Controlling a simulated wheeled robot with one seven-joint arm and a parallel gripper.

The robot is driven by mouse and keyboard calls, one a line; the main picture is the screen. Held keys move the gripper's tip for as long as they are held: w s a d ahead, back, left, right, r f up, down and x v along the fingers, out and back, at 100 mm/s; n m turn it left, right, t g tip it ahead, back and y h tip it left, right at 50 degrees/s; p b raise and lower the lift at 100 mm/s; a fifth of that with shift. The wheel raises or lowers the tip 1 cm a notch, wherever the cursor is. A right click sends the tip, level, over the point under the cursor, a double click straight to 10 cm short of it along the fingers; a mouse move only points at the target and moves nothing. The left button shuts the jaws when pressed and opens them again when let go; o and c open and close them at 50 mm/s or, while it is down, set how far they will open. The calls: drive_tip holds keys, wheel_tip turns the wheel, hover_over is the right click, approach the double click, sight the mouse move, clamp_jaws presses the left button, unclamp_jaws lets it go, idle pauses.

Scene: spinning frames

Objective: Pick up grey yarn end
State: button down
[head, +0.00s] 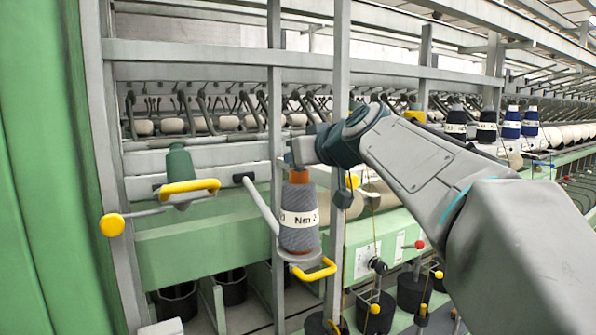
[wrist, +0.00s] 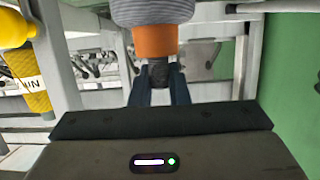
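A grey yarn cone (head: 299,223) with an orange tube top (head: 299,177) and a white "Nm" label stands on a holder with a yellow handle (head: 314,270). My gripper (head: 299,160) is right at the orange top, pointing at it from above. In the wrist view the grey yarn (wrist: 152,11) and the orange tube (wrist: 155,41) lie just beyond my fingertips (wrist: 159,70). The two fingers are apart, one on each side of a small dark piece at the tube's end. I cannot tell whether they press on it. No loose grey yarn end is distinguishable.
Grey frame posts (head: 338,120) stand close beside the cone and my wrist. A yellow cone (wrist: 26,70) shows left in the wrist view. Dark and blue cones (head: 486,126) stand right.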

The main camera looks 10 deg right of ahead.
drive_tip(key=shift+r, duration=0.15)
drive_tip(key=shift+r, duration=0.5)
wheel_tip(320, 180, up, 3)
drive_tip(key=s+d+r, duration=0.2)
drive_tip(key=d+r, duration=0.4)
drive_tip(key=d, duration=0.5)
drive_tip(key=shift+s+d+r, duration=0.2)
drive_tip(key=shift+s+r, duration=0.1)
drive_tip(key=shift+r, duration=0.1)
drive_tip(key=shift+f, duration=0.1)
